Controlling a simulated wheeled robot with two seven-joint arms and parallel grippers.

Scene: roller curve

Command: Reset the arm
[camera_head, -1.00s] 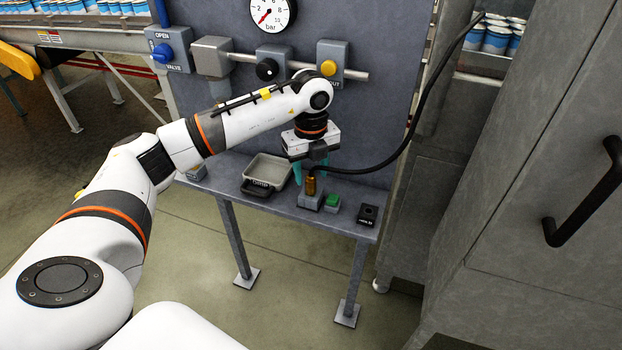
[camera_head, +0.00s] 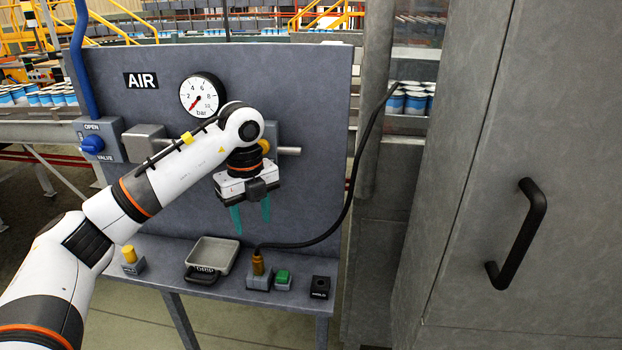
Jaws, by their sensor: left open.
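My left arm reaches in from the left, in front of the grey air panel (camera_head: 310,90). My left gripper (camera_head: 251,218) points down with its two teal fingers apart and nothing between them. It hangs above the panel's shelf, over the brass hose end (camera_head: 258,264). The hose end stands upright on a small grey block on the shelf, clear of the fingers. Its black hose (camera_head: 338,222) curves up to the right. My right gripper is not in view.
On the shelf are a grey drip tray (camera_head: 213,254), a green button (camera_head: 283,276), a small black block (camera_head: 320,287) and a yellow-topped block (camera_head: 130,256). A blue valve knob (camera_head: 92,144) and a gauge (camera_head: 202,95) are on the panel. A grey cabinet with a black handle (camera_head: 517,233) stands right.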

